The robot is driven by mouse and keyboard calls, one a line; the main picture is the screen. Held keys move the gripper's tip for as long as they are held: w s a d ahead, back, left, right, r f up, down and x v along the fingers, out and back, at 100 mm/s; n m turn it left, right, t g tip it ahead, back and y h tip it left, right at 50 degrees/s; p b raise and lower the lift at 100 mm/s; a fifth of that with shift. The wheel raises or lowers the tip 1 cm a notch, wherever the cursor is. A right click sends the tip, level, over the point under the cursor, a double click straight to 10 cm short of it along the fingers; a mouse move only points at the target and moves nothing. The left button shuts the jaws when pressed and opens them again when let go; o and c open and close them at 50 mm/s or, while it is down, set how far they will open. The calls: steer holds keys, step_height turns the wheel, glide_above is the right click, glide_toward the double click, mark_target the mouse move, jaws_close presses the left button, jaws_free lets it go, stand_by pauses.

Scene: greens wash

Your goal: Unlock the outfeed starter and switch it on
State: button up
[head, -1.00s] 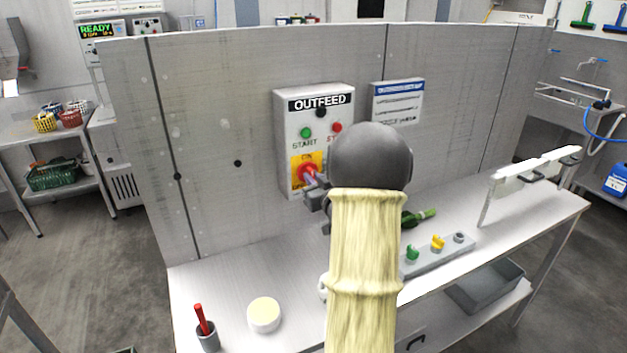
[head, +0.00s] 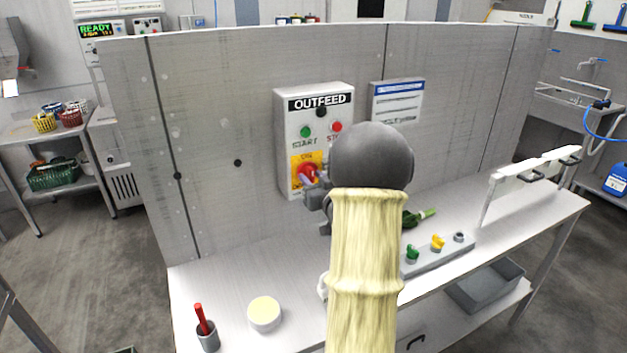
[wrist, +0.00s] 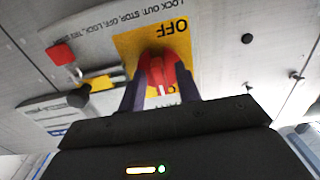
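The outfeed starter (head: 292,130) is a light grey box on the upright panel, with green and red buttons. Its red rotary handle (head: 306,172) sits on a yellow plate (head: 297,182), marked ON at the top. In the wrist view the handle (wrist: 165,75) stands between my two dark fingers, and OFF reads upside down above it. My gripper (wrist: 160,95) appears closed on the handle from both sides. A small red block (wrist: 60,53) shows beside the plate in the wrist view; I cannot tell whether it is a lock. My arm hides the box's lower right in the head view.
On the bench (head: 235,275) are a grey block with green and yellow knobs (head: 437,243), some greens (head: 415,217), a pale round dish (head: 264,313) and a cup with a red handle (head: 206,335). A white-topped rail stands at right (head: 535,165).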

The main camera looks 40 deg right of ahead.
steer(key=b+v, duration=0.3)
steer(key=v, duration=1.4)
steer(key=shift+s+a, duration=0.15)
